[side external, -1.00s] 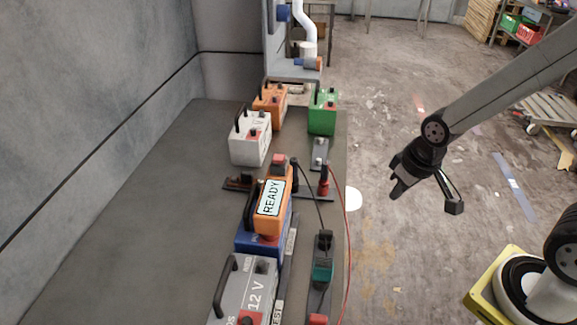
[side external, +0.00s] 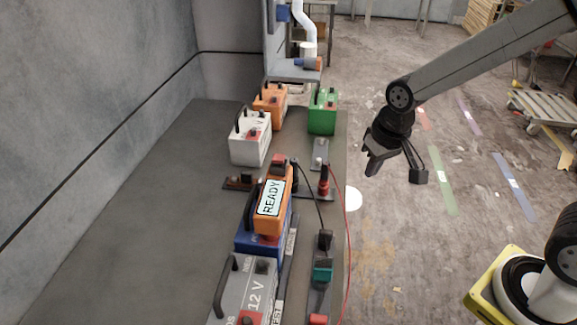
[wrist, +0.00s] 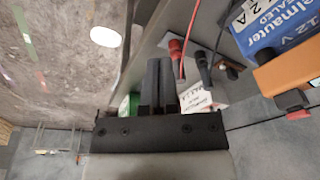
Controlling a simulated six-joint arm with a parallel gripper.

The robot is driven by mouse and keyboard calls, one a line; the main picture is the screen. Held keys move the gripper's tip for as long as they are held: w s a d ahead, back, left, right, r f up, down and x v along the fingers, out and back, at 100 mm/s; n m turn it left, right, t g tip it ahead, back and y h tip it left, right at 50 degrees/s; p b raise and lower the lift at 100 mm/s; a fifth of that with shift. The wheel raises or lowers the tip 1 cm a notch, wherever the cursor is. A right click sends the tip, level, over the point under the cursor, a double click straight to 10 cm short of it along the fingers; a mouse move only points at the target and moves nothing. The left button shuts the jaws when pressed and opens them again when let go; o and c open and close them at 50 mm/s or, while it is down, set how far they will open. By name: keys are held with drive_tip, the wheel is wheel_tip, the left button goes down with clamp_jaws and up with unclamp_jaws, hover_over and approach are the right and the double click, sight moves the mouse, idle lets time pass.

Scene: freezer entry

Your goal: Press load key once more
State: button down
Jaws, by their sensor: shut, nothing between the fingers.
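An orange tester (side external: 271,203) with a lit screen reading READY sits on top of a blue battery (side external: 262,235) on the bench. A red key (side external: 279,160) stands at its far top end; in the wrist view a red key (wrist: 292,102) shows on the orange case (wrist: 290,78) at right. I cannot tell for sure that it is the load key. My gripper (side external: 369,165) is shut and empty, over the floor just right of the bench edge, apart from the tester. In the wrist view its fingers (wrist: 159,85) are together.
Red and black clamps (side external: 323,182) with cables stand right of the tester. A grey 12 V battery (side external: 245,290) is in front; white (side external: 250,140), orange (side external: 270,102) and green (side external: 323,112) batteries stand behind. A teal-and-black device (side external: 322,272) lies near the bench edge.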

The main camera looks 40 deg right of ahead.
drive_tip(key=w+a+r+m+g, duration=0.1)
drive_tip(key=w+a+r+m, duration=0.3)
drive_tip(key=w+a+r, duration=0.5)
wheel_tip(320, 180, up, 11)
drive_tip(key=m+g, duration=0.1)
drive_tip(key=m, duration=0.2)
hover_over(279, 157)
drive_tip(key=shift+f, duration=0.15)
drive_tip(key=shift+f, duration=0.1)
wheel_tip(279, 157, down, 14)
drive_tip(key=shift+r, duration=0.1)
idle(0.5)
